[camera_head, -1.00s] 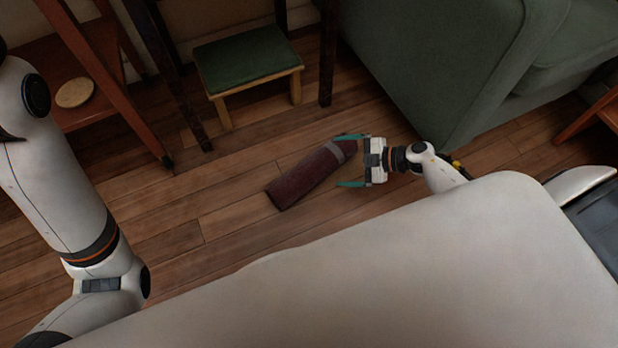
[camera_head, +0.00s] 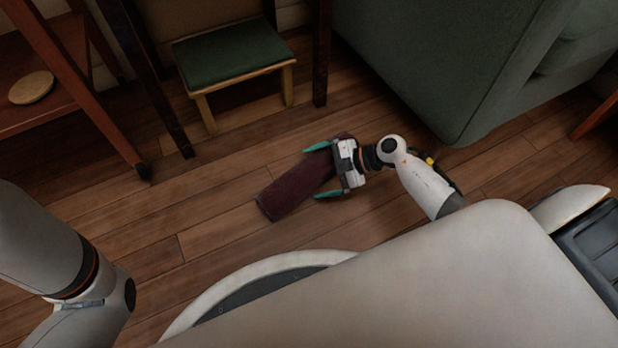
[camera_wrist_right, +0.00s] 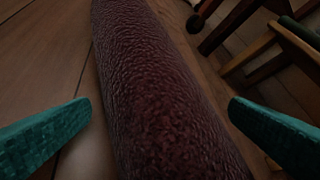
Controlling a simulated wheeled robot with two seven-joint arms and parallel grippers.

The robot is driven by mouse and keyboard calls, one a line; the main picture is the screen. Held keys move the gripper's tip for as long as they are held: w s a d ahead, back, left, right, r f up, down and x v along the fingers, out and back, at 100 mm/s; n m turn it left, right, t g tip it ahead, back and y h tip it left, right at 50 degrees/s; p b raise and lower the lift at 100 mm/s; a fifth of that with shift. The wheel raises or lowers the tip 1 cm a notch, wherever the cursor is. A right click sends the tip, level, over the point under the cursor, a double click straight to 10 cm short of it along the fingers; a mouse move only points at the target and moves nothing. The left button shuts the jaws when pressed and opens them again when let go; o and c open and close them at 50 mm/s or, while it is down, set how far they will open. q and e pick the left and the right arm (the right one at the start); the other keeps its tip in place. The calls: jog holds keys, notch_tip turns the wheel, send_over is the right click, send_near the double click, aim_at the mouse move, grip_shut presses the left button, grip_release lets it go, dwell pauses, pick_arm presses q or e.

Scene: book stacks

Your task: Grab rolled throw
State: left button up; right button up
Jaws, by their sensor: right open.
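The rolled throw (camera_head: 291,190) is a dark maroon roll lying on the wooden floor, slanting from lower left to upper right in the head view. My right gripper (camera_head: 320,172) is over its upper right end, with one teal finger on each side of the roll. In the right wrist view the throw (camera_wrist_right: 155,95) runs between the two open fingers of the gripper (camera_wrist_right: 160,115), with a gap on both sides. The gripper body hides part of the roll's far end. My left arm shows at the left edge of the head view, but its gripper is out of view.
A small wooden stool with a green top (camera_head: 232,50) stands behind the throw. A green sofa (camera_head: 450,70) is at the upper right. A wooden shelf holding a round tan disc (camera_head: 31,88) is at the left. Floor left of the throw is clear.

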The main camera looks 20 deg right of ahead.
jog(key=shift+w+a, duration=0.1)
jog(key=shift+a, duration=0.05)
jog(key=c, duration=0.9)
jog(key=shift+o, duration=0.2)
